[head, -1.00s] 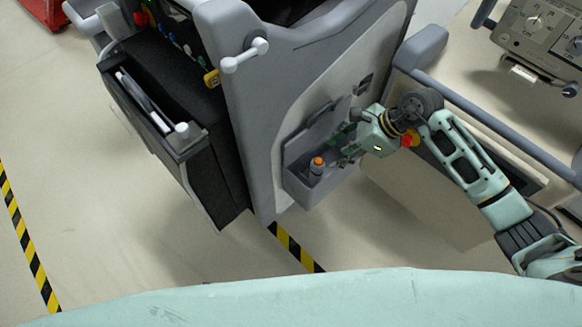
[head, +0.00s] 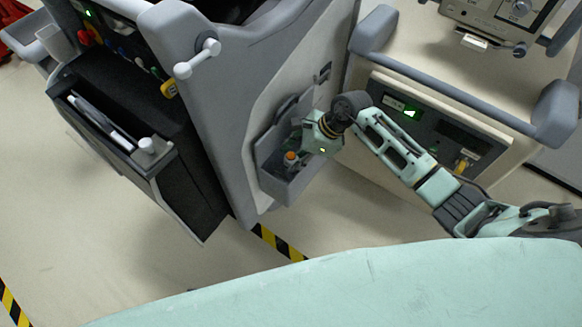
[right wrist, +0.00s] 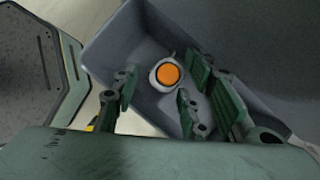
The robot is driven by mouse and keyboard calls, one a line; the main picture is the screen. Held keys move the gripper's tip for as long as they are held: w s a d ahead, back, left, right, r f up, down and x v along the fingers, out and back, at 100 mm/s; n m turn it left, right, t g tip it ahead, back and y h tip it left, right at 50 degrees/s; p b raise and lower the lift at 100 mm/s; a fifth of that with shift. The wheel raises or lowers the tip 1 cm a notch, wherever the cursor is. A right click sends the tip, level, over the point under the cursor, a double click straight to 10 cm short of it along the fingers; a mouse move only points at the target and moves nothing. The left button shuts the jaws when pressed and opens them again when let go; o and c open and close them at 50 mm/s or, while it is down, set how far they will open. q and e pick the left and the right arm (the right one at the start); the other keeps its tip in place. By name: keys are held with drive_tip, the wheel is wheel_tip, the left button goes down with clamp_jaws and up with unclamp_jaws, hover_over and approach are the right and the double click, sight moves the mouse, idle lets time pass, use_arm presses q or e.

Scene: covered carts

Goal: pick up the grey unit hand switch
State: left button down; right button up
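The hand switch (head: 291,161), a small grey body with an orange button on top, stands in a grey bin (head: 284,190) on the side of the large grey cart. In the right wrist view the hand switch (right wrist: 168,76) shows from above, with its button facing the camera. My right gripper (head: 305,150) reaches into the bin from the right, close beside the switch. In the right wrist view its dark green fingers are spread, with the switch in the gap just beyond them. I cannot see contact. My left gripper is not in view.
A black side pocket (head: 130,150) with flat items hangs on the cart's left. A white crank handle (head: 197,58) sticks out above. A second cart (head: 440,50) with a grey rail stands at the right, behind my right arm. Open floor lies at lower left.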

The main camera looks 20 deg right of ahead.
clamp_jaws()
drive_tip(key=shift+r, duration=0.2)
idle(0.4)
